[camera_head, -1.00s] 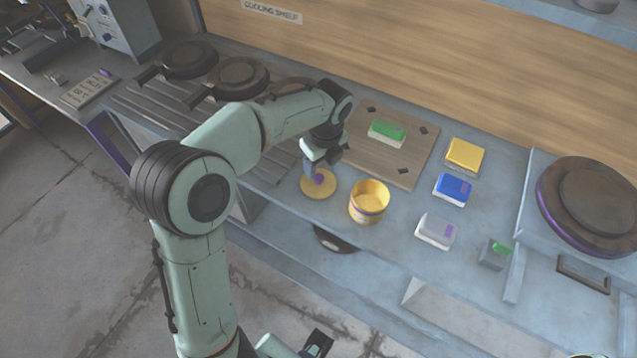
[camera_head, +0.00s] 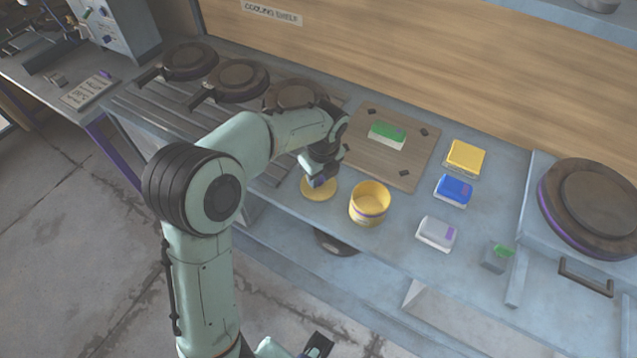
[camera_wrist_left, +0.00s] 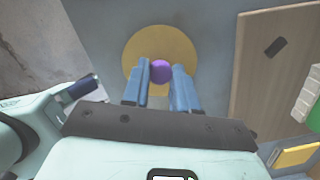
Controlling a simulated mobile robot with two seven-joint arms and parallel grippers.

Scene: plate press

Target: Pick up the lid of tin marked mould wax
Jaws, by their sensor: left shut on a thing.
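The yellow round lid (camera_head: 319,193) lies on the bench, just left of the open yellow tin (camera_head: 370,203). The tin has a pale band with a purple mark, and its wording is too small to read. My left gripper (camera_head: 321,182) is down at the middle of the lid. In the left wrist view the lid (camera_wrist_left: 150,42) has a purple knob (camera_wrist_left: 161,71) between the two blue fingers, and the gripper (camera_wrist_left: 160,82) is shut on that knob. In the head view the fingers hide the knob. Part of my right gripper (camera_head: 318,345) shows at the bottom edge, its jaws unclear.
A wooden board (camera_head: 385,150) holds a green-topped block (camera_head: 388,135) behind the tin. Yellow (camera_head: 465,157), blue (camera_head: 453,190) and grey (camera_head: 436,233) blocks stand to the right. A round press plate (camera_head: 590,205) is at far right.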

